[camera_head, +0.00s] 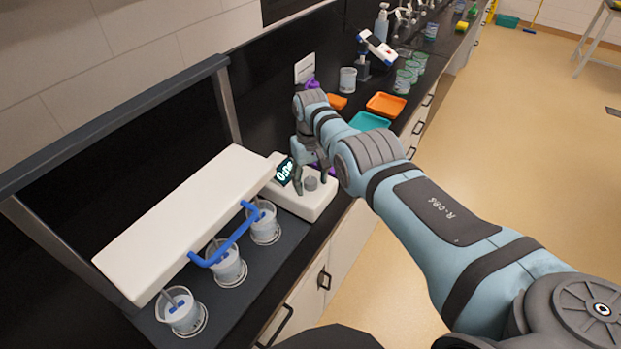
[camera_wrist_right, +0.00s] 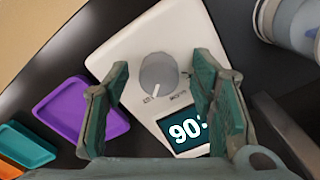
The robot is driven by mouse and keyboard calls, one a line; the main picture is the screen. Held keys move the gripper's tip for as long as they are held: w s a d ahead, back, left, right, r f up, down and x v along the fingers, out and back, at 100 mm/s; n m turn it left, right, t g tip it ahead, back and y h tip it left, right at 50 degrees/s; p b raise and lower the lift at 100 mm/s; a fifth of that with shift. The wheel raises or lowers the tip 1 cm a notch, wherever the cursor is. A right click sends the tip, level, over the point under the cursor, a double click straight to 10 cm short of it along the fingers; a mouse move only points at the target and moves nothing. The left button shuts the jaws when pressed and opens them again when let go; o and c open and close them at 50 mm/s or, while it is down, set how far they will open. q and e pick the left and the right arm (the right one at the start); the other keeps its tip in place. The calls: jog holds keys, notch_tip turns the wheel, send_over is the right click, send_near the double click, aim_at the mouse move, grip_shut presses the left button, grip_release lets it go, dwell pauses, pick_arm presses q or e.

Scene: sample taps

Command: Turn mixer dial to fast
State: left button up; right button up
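The mixer dial (camera_head: 311,184) is a grey round knob on a white control box (camera_head: 292,202) at the right end of the mixer (camera_head: 180,215). In the right wrist view the dial (camera_wrist_right: 158,72) has a white pointer mark aimed down, near small printed labels too small to read. A dark display (camera_wrist_right: 188,135) on the box shows "90" and a partly hidden character. My right gripper (camera_wrist_right: 162,74) is open, pointing down over the box, with one finger on each side of the dial and visible gaps to it. My left gripper is out of view.
Three beakers (camera_head: 228,268) stand under the mixer's white head with its blue handle (camera_head: 225,242). A purple tray (camera_wrist_right: 82,112) lies beside the control box. Teal (camera_head: 369,121) and orange (camera_head: 386,105) trays and jars stand farther along the dark bench.

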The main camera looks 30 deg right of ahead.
aim_at(311, 181)
jog(key=shift+r, duration=0.1)
jog(key=shift+w+r, duration=0.1)
jog(key=shift+r, duration=0.05)
notch_tip(311, 181, up, 12)
jog(key=shift+f, duration=0.2)
dwell(0.4)
